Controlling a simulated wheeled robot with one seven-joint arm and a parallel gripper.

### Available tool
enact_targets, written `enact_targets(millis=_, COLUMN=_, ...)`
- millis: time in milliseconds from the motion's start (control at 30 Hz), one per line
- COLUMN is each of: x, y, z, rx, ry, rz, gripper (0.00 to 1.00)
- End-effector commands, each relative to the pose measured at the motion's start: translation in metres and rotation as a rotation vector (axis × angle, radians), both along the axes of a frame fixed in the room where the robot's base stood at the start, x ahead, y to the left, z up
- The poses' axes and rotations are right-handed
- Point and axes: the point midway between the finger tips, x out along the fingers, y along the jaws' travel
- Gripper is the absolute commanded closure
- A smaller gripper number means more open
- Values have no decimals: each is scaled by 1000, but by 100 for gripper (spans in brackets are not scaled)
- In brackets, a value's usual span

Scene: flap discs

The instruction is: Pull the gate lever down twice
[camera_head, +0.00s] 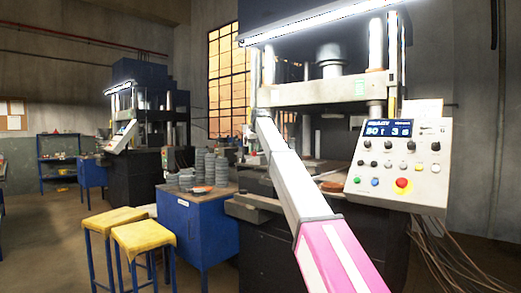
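The large press (318,92) stands at centre right, with a lit lamp bar across its top and bright upright columns. I cannot make out a gate lever with certainty in this view. A long white and pink arm, which looks like mine, runs from the bottom right up toward the press's left column. Its far end is small and lies against the press, so the fingers of my gripper cannot be made out. I cannot tell whether it touches or holds anything.
A grey control panel (398,160) with a blue display and a red button is right of the arm. A blue cabinet (205,232) carries stacks of grey discs (206,165). Two yellow-topped stools (145,238) stand left of it. A second press (143,95) is behind. Floor at lower left is open.

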Motion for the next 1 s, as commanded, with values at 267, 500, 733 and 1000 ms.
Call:
enact_targets(millis=267, x=1, y=-2, z=23, rx=-3, ry=-1, rz=-2, gripper=74)
enact_targets(millis=500, x=1, y=-1, z=41, rx=-2, ry=-1, rz=-2, gripper=74)
enact_targets(millis=733, x=1, y=-1, z=58, rx=-2, ry=-1, rz=-2, gripper=74)
enact_targets(millis=1000, x=0, y=-1, z=61, rx=-2, ry=0, rz=-2, gripper=74)
